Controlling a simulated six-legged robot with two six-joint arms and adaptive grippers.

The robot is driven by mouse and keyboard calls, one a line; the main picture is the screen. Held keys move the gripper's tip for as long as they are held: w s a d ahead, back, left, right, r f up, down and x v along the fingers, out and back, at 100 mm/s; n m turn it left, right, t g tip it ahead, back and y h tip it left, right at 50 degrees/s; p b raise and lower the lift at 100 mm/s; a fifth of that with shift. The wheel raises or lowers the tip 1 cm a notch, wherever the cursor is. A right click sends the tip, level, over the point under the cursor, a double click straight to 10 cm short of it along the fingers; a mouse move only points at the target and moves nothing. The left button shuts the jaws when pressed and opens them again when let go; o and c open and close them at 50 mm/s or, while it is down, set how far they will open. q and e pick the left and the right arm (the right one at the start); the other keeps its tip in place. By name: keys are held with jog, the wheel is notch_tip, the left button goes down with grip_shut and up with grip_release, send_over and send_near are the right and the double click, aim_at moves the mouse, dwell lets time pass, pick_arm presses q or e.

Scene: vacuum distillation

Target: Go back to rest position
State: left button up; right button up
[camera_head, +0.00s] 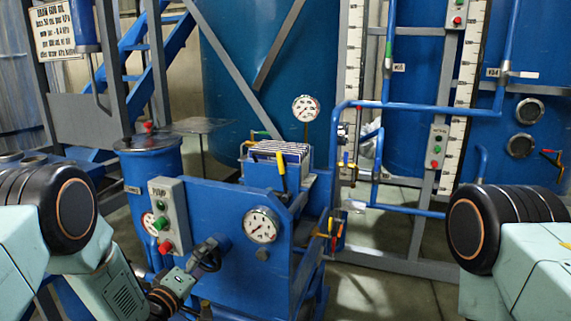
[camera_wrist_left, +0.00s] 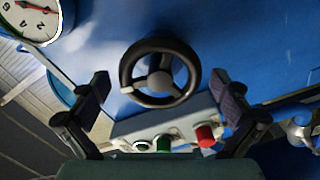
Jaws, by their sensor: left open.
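My left arm reaches in from the left in the head view, and its gripper (camera_head: 208,254) is in front of the blue pump unit (camera_head: 225,268). In the left wrist view the two fingers of this gripper (camera_wrist_left: 163,92) stand wide apart with nothing between their pads. A black handwheel (camera_wrist_left: 160,73) on the blue panel shows beyond the gap, and I see no grip on it. In the head view the handwheel is not clearly visible near the gripper. My right arm shows at the right edge, but its gripper is out of view.
A grey pump button box (camera_head: 170,215) with green and red buttons stands close to the left gripper. A dial gauge (camera_head: 262,225) is on the panel right of it. Blue pipes (camera_head: 430,108) and large blue tanks (camera_head: 240,75) stand behind. Some bare floor (camera_head: 365,290) lies right of the unit.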

pick_arm(q)
jog(key=m+b, duration=0.1)
jog(key=m, duration=0.4)
jog(key=shift+m, duration=0.3)
jog(key=m+b, duration=0.2)
jog(key=m, duration=0.4)
jog(key=shift+d, duration=0.1)
jog(key=shift+s+r, duration=0.1)
jog(key=shift+s, duration=0.35)
